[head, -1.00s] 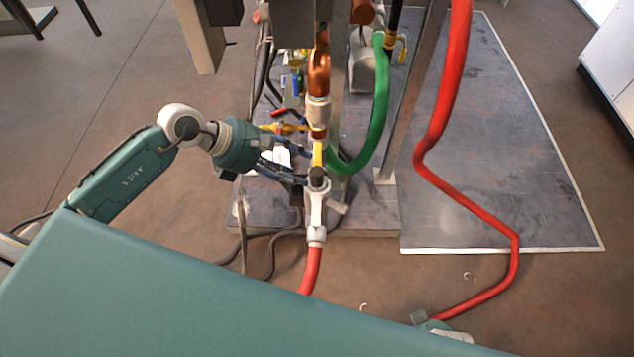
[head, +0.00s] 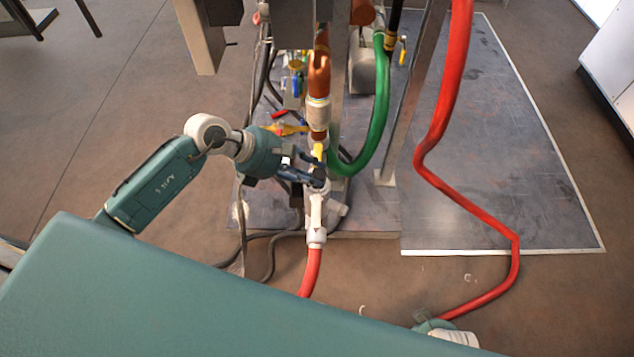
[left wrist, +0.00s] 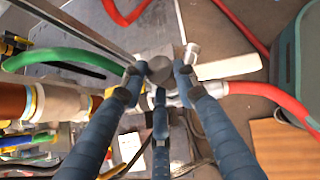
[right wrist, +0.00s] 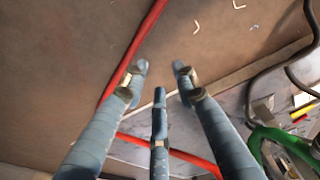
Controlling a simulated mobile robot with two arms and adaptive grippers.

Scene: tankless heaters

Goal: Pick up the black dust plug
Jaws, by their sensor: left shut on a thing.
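The black dust plug (left wrist: 160,68) shows in the left wrist view as a dark grey round cap between my fingertips. My left gripper (left wrist: 158,77) is shut on it, with two fingers on its sides and the third below. In the head view my left gripper (head: 316,174) is at the top of the white valve fitting (head: 315,212), and its fingers mostly hide the plug. I cannot tell whether the plug still sits in the fitting. My right gripper (right wrist: 160,77) is open and empty above the floor in the right wrist view.
A red hose (head: 310,272) runs down from the fitting. Copper pipe (head: 319,75), a green hose (head: 381,110) and a metal post (head: 408,95) stand close by. Another red hose (head: 470,200) crosses the grey floor plate (head: 540,150), which is otherwise clear.

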